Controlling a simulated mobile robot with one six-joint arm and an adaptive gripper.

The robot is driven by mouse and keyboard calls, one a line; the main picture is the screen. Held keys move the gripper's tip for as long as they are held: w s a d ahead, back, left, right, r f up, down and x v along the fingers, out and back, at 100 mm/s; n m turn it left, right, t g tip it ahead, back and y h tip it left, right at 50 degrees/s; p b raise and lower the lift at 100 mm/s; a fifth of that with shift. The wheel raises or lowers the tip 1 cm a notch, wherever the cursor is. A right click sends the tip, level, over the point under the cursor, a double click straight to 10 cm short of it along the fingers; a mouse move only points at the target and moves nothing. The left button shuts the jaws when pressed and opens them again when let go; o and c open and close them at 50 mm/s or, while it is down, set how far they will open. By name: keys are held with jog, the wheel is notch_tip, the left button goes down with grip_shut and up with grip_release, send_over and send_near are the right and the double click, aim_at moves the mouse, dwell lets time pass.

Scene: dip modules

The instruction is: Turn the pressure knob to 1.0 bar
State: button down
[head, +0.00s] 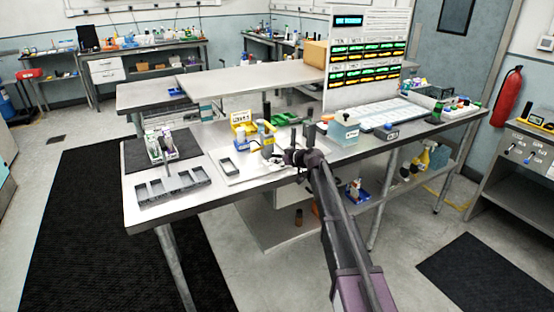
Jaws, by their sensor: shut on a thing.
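My gripper (290,154) is at the front part of the middle bench, low over a light plate (238,171) that carries a small station. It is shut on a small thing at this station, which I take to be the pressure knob. The gripper and arm hide the knob, so I cannot read its setting. A small yellow and grey device (267,140) stands just left of and behind the gripper. A dark upright post (311,133) stands close behind it on the right.
A yellow bin (241,124) stands behind the station. A dark slotted tray (172,187) lies at the left. A pale blue box (343,133) and a flat light tray (397,114) are to the right, before a tall panel (368,60) with green and yellow rows.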

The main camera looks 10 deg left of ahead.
jog(key=shift+s+a, duration=0.15)
jog(key=shift+a, duration=0.05)
jog(key=shift+c, duration=1.8)
grip_release()
jog(key=shift+d, duration=0.1)
